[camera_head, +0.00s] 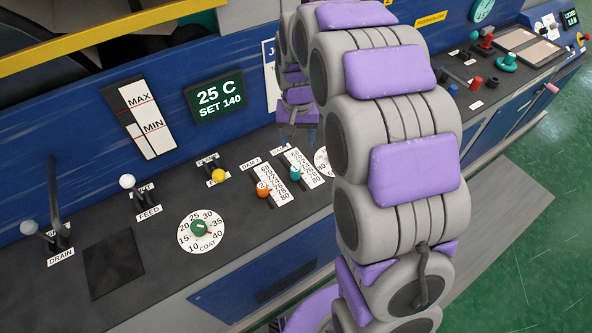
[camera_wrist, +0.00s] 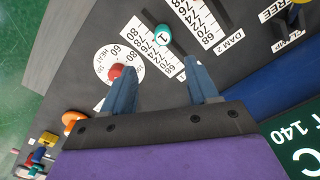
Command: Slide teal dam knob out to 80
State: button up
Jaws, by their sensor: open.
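The teal dam knob (camera_head: 295,173), marked 1, sits about midway along its slot beside the DAM 1 number scale (camera_head: 309,172), which runs from 68 to 80. Its exact reading is hard to tell. In the wrist view the teal knob (camera_wrist: 162,36) stands ahead of the fingertips, between their lines and apart from both. My gripper (camera_head: 298,127) hangs above the back of the panel, behind the knob in the head view. In the wrist view my gripper (camera_wrist: 160,66) is open and empty, its two blue fingers spread.
An orange knob (camera_head: 263,189), marked 2, stands close left of the teal one. A red knob (camera_wrist: 115,71) on the heat dial is near the left finger in the wrist view. A yellow knob (camera_head: 218,175) and a green coat dial (camera_head: 200,229) are further left.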

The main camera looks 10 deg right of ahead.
aim_at(295, 168)
jog(key=f+b, duration=0.1)
jog(key=f, duration=0.7)
jog(key=f+b, duration=0.1)
jog(key=f, duration=0.3)
jog(key=shift+a+f+b, duration=0.25)
jog(key=shift+a+b, duration=0.05)
jog(key=shift+a, duration=0.1)
jog(key=shift+d+f, duration=0.2)
jog(key=shift+f, duration=0.4)
jog(key=shift+a, duration=0.25)
jog(key=shift+c, duration=1)
jog(key=shift+d, duration=0.1)
grip_shut()
